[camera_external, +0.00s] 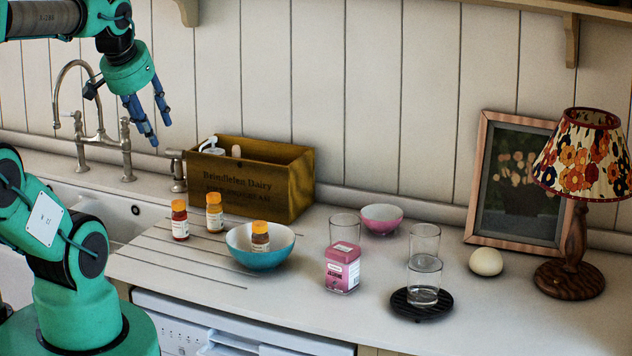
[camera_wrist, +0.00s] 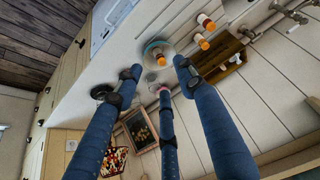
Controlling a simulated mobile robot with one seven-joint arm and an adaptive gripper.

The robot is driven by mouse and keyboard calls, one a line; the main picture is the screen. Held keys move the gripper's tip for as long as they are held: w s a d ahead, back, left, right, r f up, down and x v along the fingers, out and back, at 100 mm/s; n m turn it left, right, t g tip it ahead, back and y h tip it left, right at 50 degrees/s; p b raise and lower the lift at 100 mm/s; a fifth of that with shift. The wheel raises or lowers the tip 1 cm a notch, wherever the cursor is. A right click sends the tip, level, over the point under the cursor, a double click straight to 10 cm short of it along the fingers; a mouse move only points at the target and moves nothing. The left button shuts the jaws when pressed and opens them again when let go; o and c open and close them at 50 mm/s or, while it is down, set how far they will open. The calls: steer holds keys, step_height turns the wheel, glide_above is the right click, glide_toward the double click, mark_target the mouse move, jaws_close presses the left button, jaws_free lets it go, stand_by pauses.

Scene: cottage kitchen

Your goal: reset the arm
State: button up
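My gripper (camera_external: 156,128) has blue fingers and hangs raised in the upper left of the external view, above the sink side of the counter. Its fingers point down and slightly right, well clear of everything on the counter. In the wrist view the gripper (camera_wrist: 160,76) shows several fingers spread apart with nothing between them. My green arm comes in from the left edge; part of it is cut off by the frame.
On the counter stand small bottles (camera_external: 180,222), a blue bowl (camera_external: 262,258) holding one bottle, a pink tin (camera_external: 342,270), glasses (camera_external: 424,266), a pink bowl (camera_external: 382,220), an egg (camera_external: 486,262), a picture frame (camera_external: 485,190) and a lamp (camera_external: 590,160).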

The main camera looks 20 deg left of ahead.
steer(key=shift+s, duration=0.15)
step_height(320, 180, down, 4)
steer(key=b, duration=0.3)
steer(key=shift+b, duration=0.4)
